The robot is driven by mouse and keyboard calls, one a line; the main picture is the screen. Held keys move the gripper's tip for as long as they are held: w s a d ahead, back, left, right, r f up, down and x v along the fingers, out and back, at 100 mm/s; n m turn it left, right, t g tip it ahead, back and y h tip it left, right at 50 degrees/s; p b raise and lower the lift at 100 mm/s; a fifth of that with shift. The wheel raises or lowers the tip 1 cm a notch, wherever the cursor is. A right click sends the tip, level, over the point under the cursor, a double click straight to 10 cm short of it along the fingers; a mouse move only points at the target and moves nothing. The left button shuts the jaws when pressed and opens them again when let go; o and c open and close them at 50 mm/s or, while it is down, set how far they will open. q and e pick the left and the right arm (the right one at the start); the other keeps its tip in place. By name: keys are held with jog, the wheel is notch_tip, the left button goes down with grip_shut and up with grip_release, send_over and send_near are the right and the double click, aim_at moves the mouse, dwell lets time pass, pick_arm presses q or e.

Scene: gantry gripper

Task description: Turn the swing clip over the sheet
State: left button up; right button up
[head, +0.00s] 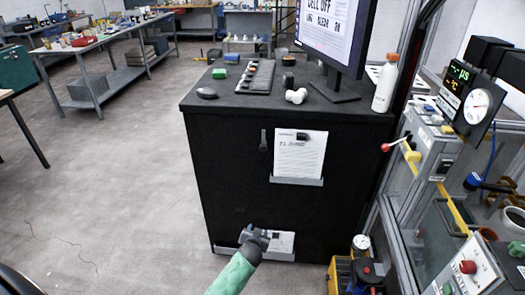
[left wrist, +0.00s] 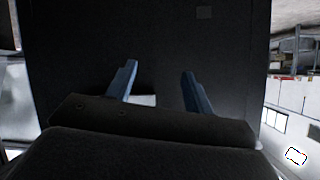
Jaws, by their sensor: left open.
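A white printed sheet (head: 298,158) stands upright against the front of the black cabinet (head: 225,185), its lower edge in a grey ledge (head: 296,181). A narrow dark piece (head: 263,140), which looks like the swing clip, is upright on the cabinet face just left of the sheet, apart from it. A small dark block (head: 302,136) is at the sheet's upper right. My left gripper (head: 255,238) is low in front of the cabinet, well below the sheet. In the left wrist view its two blue fingers (left wrist: 160,88) are apart, with nothing visibly held. My right gripper is out of view.
A pale plate or holder (head: 282,244) is low on the cabinet, partly behind my left gripper. The cabinet top carries a monitor, a white bottle (head: 385,84) and small items. A machine with a red-knobbed lever (head: 400,145) stands right. Floor at left is clear.

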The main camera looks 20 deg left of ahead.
pick_arm(q)
jog(key=w+a+r+t+y, duration=0.1)
jog(key=w+r, duration=0.3)
jog(key=r, duration=0.3)
jog(key=w+a+r+t, duration=0.1)
jog(key=w+r+t, duration=0.15)
jog(key=r, duration=0.45)
jog(key=n+t+p, duration=0.1)
jog(key=t, duration=0.1)
send_near(263, 150)
jog(key=d+x, duration=0.1)
jog(key=x, duration=0.1)
jog(key=shift+y, duration=0.4)
jog(key=x, duration=0.2)
jog(key=p+x, duration=0.1)
jog(key=x, duration=0.1)
jog(key=p+x, duration=0.1)
jog(key=x, duration=0.1)
jog(key=shift+s+a+r, duration=0.1)
jog(key=shift+a+r, duration=0.1)
jog(key=shift+a, duration=0.15)
jog(key=shift+w+a+f+p, duration=0.2)
jog(key=shift+w+p, duration=0.15)
jog(key=shift+w, duration=0.25)
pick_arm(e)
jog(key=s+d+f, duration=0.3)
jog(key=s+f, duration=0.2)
